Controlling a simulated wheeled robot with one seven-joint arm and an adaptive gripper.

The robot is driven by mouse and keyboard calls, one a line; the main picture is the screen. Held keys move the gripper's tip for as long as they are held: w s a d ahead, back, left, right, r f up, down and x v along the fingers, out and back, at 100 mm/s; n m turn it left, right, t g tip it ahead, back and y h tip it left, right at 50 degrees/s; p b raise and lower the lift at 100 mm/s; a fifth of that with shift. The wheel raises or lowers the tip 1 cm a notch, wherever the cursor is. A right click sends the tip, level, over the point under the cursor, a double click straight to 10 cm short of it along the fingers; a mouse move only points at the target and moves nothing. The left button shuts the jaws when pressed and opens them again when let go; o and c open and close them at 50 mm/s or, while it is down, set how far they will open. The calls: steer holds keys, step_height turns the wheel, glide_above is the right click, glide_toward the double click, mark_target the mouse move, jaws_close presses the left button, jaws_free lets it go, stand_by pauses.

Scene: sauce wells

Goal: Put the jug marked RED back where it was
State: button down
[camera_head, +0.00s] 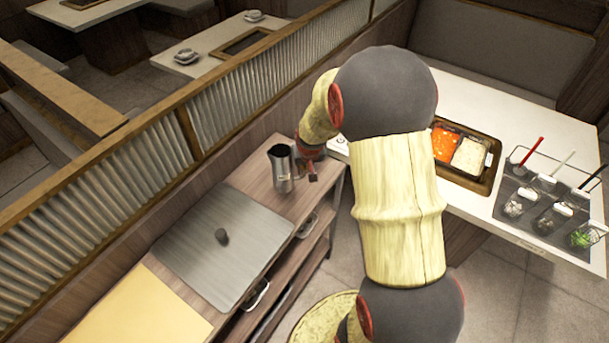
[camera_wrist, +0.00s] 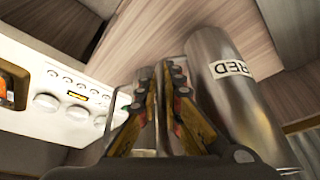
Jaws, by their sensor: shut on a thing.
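The metal jug marked RED (camera_head: 283,172) is upright over the far end of the wooden sideboard (camera_head: 265,190); I cannot tell if its base touches the wood. In the wrist view the jug (camera_wrist: 238,100) fills the right side, with its RED label facing the camera. My gripper (camera_head: 312,172) is at the jug's right side. In the wrist view my gripper's fingers (camera_wrist: 160,105) are close together beside the jug body, shut on it at the handle side. The handle is mostly hidden by the fingers.
A ribbed partition (camera_head: 100,190) runs along the left. At right, a white table (camera_head: 480,92) bears a two-part pot (camera_head: 458,183) and wells with ladles (camera_head: 545,205).

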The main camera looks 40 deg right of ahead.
steer(key=shift+s+b+x, duration=0.15)
steer(key=shift+x, duration=0.9)
steer(key=shift+s+b+x, duration=0.15)
steer(key=shift+s+x, duration=0.05)
steer(key=shift+x, duration=0.85)
steer(key=shift+f, duration=0.15)
steer(key=shift+f, duration=0.15)
steer(key=c, duration=2)
jaws_free()
steer(key=shift+o, duration=0.2)
